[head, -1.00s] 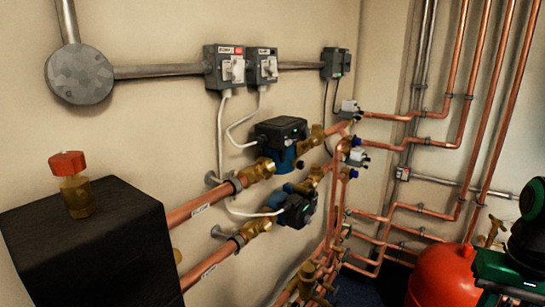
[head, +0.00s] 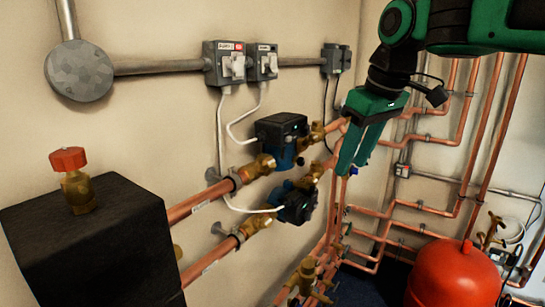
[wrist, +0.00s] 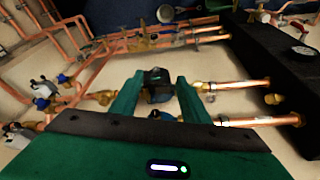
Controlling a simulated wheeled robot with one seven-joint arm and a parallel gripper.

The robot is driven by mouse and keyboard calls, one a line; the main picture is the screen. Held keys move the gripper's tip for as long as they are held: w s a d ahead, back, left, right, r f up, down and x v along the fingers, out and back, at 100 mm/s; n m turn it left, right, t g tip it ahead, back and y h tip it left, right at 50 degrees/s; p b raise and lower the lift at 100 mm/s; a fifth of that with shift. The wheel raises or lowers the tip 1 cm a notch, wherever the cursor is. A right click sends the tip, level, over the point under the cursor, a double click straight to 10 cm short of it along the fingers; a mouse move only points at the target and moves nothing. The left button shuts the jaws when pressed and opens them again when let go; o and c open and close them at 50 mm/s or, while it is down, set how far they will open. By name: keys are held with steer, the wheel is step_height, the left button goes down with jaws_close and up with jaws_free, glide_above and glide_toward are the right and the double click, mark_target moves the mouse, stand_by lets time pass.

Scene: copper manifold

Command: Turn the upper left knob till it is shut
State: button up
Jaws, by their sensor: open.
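The upper pump (head: 281,138), dark with a blue body, sits on the upper copper pipe. A brass valve (head: 262,166) is on its left and another brass valve (head: 316,136) on its right. I cannot make out a separate knob on the left one. My gripper (head: 351,168) is open and points down, right of the pumps in the picture, with nothing between its fingers. In the wrist view my gripper (wrist: 160,80) frames a dark pump (wrist: 158,88) beyond its fingertips. A brass valve (wrist: 200,87) shows just right of the right finger.
A lower pump (head: 297,204) sits below. A black box (head: 90,250) with a red-capped brass fitting (head: 72,178) stands at left. Switch boxes (head: 225,64) are on the wall. A red tank (head: 450,275) and several copper pipes (head: 455,110) are at right.

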mark_target(270, 160)
steer(key=a+r+n+y, duration=0.1)
steer(key=a+r+n, duration=0.25)
steer(key=a, duration=0.35)
steer(key=a+r+n, duration=0.2)
steer(key=a+r, duration=0.3)
steer(key=a, duration=0.2)
steer(key=shift+t, duration=0.3)
steer(key=x, duration=0.7)
steer(key=w+x, duration=0.1)
steer(key=x, duration=0.2)
steer(key=shift+a+f, duration=0.1)
steer(key=shift+a, duration=0.05)
